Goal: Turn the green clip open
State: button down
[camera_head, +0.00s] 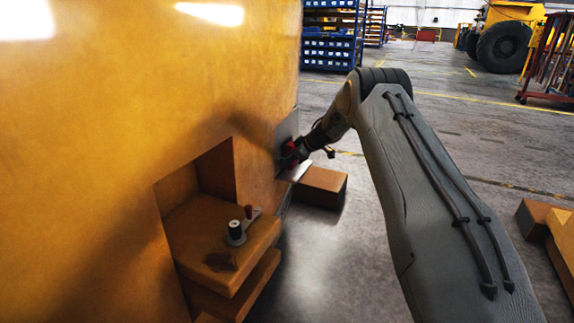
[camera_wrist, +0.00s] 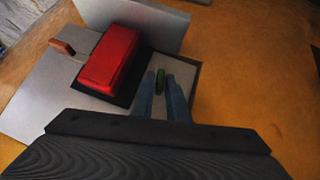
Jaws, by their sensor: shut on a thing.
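The green clip (camera_wrist: 160,79) shows in the wrist view as a small green upright piece between my gripper's two blue-grey fingers. My gripper (camera_wrist: 163,92) is shut on it. The clip sits beside a red block (camera_wrist: 112,58) on a dark base, in front of a grey metal plate (camera_wrist: 30,105). In the head view my gripper (camera_head: 296,152) reaches the grey bracket (camera_head: 284,140) on the side of the yellow casting. The clip itself is hidden there by the gripper and arm.
The large yellow casting (camera_head: 110,110) fills the left. Its recess holds a ledge (camera_head: 208,222) with a small dark knob (camera_head: 236,230) and red-topped pin. A brown block (camera_head: 322,187) lies on the floor below my gripper. Blue shelving (camera_head: 330,45) stands behind.

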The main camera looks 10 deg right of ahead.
jog(key=shift+w+m+g+y+b, duration=0.2)
jog(key=shift+m+g+y+b, duration=0.4)
jog(key=shift+b, duration=0.95)
jog(key=shift+r+g+b, duration=0.15)
jog(key=shift+g+b, duration=0.15)
jog(key=shift+b, duration=0.25)
jog(key=c, duration=1.8)
grip_release()
jog(key=shift+c, duration=0.2)
